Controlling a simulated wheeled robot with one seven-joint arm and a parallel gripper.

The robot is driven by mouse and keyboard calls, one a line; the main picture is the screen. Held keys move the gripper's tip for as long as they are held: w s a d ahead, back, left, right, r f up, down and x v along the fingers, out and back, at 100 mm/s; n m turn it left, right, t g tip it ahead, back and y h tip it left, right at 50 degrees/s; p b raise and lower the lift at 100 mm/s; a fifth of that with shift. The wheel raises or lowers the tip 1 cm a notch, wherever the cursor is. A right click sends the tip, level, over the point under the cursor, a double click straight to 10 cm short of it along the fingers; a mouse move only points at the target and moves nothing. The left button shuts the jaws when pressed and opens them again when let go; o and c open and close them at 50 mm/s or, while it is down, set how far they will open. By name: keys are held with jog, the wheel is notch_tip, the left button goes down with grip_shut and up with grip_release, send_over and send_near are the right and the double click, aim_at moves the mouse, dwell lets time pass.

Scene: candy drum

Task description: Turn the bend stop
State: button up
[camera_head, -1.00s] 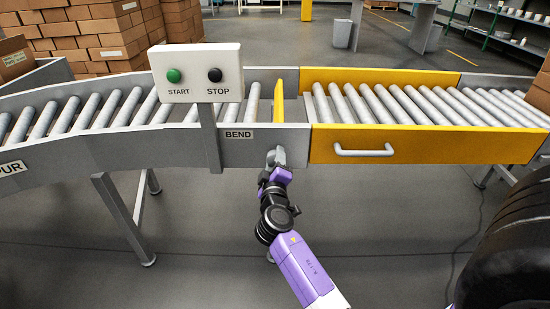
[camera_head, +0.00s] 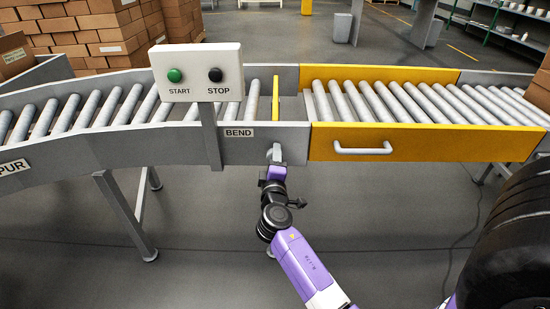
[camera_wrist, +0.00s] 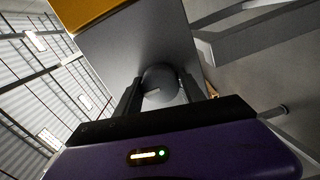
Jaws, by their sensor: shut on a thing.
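The bend stop is a thin yellow plate (camera_head: 276,98) standing across the rollers at the right end of the bend section, seen nearly edge-on. Its grey handle (camera_head: 275,152) is on the front side rail, just below and right of the BEND label (camera_head: 239,133). My gripper (camera_head: 275,166) is at this handle from below and in front. In the wrist view a dark round knob (camera_wrist: 159,84) sits between the two fingers of my gripper (camera_wrist: 161,94), which are shut on it. The handle's far side is hidden.
A yellow conveyor section with a white pull handle (camera_head: 362,148) adjoins on the right. A START and STOP button panel (camera_head: 196,74) stands on a post to the left. A table leg (camera_head: 124,215) is at left; a black tyre-like object (camera_head: 510,240) is at right.

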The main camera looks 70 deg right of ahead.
jog(key=shift+f, duration=0.1)
jog(key=o, duration=1.4)
jog(key=shift+c, duration=0.2)
jog(key=shift+a, duration=0.1)
jog(key=v, duration=0.7)
jog(key=shift+a, duration=0.3)
jog(key=shift+s, duration=0.1)
